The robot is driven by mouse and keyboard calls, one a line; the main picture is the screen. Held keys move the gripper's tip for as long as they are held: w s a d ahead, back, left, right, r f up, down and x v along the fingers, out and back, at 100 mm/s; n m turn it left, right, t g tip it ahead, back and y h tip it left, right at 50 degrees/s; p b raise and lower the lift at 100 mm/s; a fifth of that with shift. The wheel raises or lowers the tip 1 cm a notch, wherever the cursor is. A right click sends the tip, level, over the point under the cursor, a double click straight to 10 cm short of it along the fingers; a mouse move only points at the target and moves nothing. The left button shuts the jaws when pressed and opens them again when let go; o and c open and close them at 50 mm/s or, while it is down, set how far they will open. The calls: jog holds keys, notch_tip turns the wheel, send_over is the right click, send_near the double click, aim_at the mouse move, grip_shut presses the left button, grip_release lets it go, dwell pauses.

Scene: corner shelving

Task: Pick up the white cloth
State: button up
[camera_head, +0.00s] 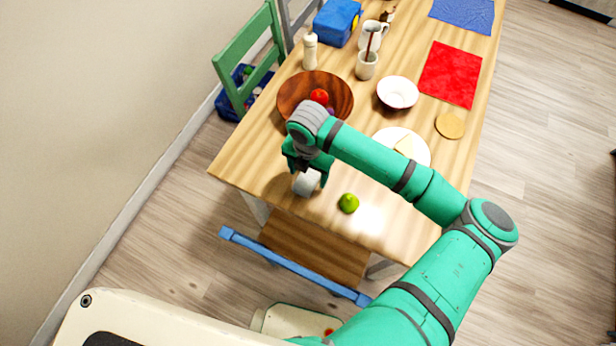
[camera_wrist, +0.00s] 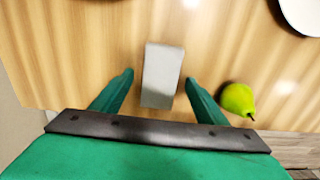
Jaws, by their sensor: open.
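A small white-grey block-like thing, which I take to be the white cloth (camera_head: 305,184), lies on the wooden table near its left front edge. In the wrist view the white cloth (camera_wrist: 162,66) stands upright in the picture between my two fingers, with a visible gap on each side. My gripper (camera_wrist: 159,79) is open and points down over it. In the head view my gripper (camera_head: 307,170) partly hides the cloth's far end. I cannot tell how far above the cloth the fingertips are.
A green pear (camera_head: 348,204) sits close by on the right. A wooden bowl (camera_head: 290,92) with fruit is just behind my gripper. A white plate (camera_head: 418,153), white bowl (camera_head: 398,92) and red cloth (camera_head: 466,73) are farther right. A blue-backed chair (camera_head: 290,264) stands at the front edge.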

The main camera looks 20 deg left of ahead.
jog(key=shift+f, duration=0.55)
jog(key=c, duration=1.1)
jog(key=shift+r, duration=0.1)
jog(key=shift+c, duration=0.2)
jog(key=shift+r, duration=0.55)
notch_tip(320, 180, up, 2)
jog(key=shift+r, duration=0.1)
jog(key=s+d+r, duration=0.6)
jog(key=d+r, duration=0.3)
jog(key=d, duration=0.3)
jog(key=shift+s+d+r, duration=0.2)
jog(key=shift+s+r, duration=0.1)
